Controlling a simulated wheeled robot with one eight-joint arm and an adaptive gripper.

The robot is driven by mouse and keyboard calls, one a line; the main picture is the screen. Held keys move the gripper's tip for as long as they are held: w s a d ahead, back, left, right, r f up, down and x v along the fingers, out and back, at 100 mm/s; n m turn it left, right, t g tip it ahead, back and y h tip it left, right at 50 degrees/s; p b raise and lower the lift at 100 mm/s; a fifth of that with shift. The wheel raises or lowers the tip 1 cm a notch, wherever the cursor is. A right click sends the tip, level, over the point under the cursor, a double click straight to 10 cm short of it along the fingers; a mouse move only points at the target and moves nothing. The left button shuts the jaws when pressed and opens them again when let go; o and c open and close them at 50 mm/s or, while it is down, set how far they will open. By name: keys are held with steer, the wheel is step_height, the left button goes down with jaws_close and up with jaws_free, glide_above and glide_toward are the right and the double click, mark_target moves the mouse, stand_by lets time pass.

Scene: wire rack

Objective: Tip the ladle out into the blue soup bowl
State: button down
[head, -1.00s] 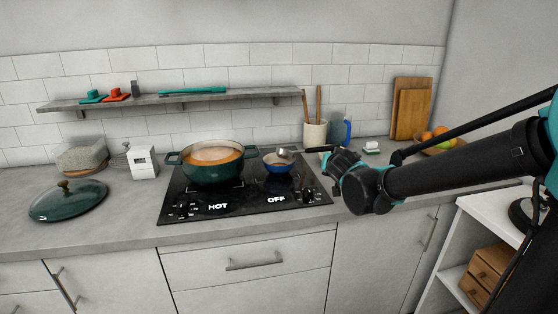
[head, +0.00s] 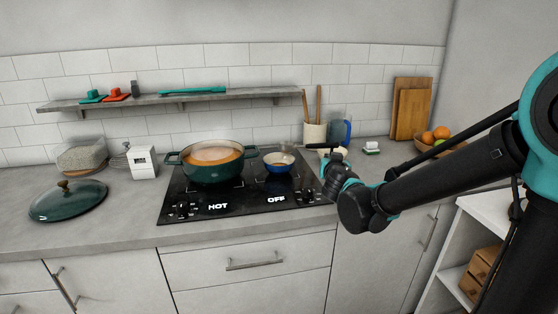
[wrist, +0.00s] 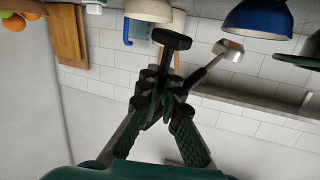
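The blue soup bowl (head: 279,167) stands on the right part of the cooktop, beside the OFF label. It also shows in the wrist view (wrist: 258,18). Something pale shows inside it; I cannot tell how much soup that is. My gripper (wrist: 166,86) is shut on the ladle's black handle, right of the bowl in the head view (head: 334,158). The ladle's metal cup (wrist: 229,48) also shows in the head view (head: 286,147), raised near the bowl's back right rim. Its tilt and contents are not clear. The green pot (head: 212,171) holds orange soup, left of the bowl.
The black cooktop (head: 240,202) reads HOT under the pot. A utensil crock (head: 314,136) and blue pitcher (head: 342,132) stand behind the gripper. A shelf (head: 150,103) runs above. A green lid (head: 68,201) lies at left. A fruit bowl (head: 452,148) is at right.

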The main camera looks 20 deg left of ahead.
steer(key=shift+s+a+r+n+t, duration=0.1)
steer(key=shift+s+r+n+t, duration=0.15)
steer(key=shift+r+t, duration=0.25)
steer(key=shift+s+a+r+n+t, duration=0.1)
steer(key=shift+s+r+n+t, duration=0.15)
steer(key=shift+r, duration=0.35)
stand_by(0.6)
